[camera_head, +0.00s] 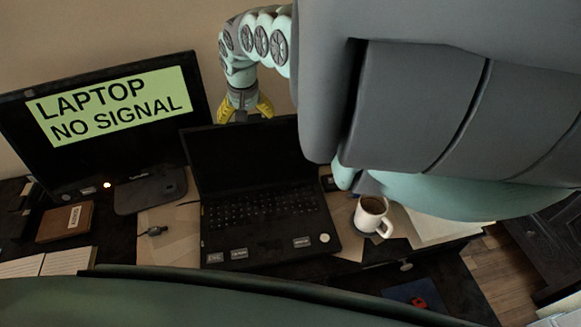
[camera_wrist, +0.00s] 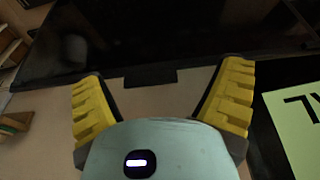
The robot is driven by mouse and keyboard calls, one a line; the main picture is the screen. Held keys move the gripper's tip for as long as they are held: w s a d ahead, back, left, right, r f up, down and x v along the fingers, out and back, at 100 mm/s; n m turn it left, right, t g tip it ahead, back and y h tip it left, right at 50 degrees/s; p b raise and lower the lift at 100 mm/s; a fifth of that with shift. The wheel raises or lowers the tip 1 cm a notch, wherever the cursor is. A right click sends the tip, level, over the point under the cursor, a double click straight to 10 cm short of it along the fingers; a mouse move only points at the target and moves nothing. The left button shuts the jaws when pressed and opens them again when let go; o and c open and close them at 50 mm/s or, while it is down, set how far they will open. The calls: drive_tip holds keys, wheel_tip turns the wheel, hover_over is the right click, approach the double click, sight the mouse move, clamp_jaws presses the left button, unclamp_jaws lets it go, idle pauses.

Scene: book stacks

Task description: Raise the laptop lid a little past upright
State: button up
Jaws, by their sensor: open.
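A black laptop (camera_head: 262,216) lies open on the desk in the head view, its keyboard facing the front. Its dark lid (camera_head: 245,155) stands raised behind the keyboard; its exact angle is hard to tell. My gripper (camera_head: 246,112) is at the lid's top edge, behind it, with yellow fingers spread. In the wrist view my gripper (camera_wrist: 165,85) is open with nothing between its fingers. A dark panel (camera_wrist: 150,40), probably the lid, spans the upper part beyond the fingertips. Contact with the lid cannot be told.
A monitor (camera_head: 100,130) with a green "LAPTOP NO SIGNAL" label stands left of the lid; the label's edge shows in the wrist view (camera_wrist: 295,130). A mug of dark drink (camera_head: 371,216) stands right of the laptop. A brown box (camera_head: 65,221) lies at left. My arm covers the upper right.

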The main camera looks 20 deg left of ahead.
drive_tip(key=shift+w+d+r, duration=0.25)
drive_tip(key=shift+d+r, duration=0.5)
drive_tip(key=v, duration=0.9)
drive_tip(key=shift+s, duration=0.1)
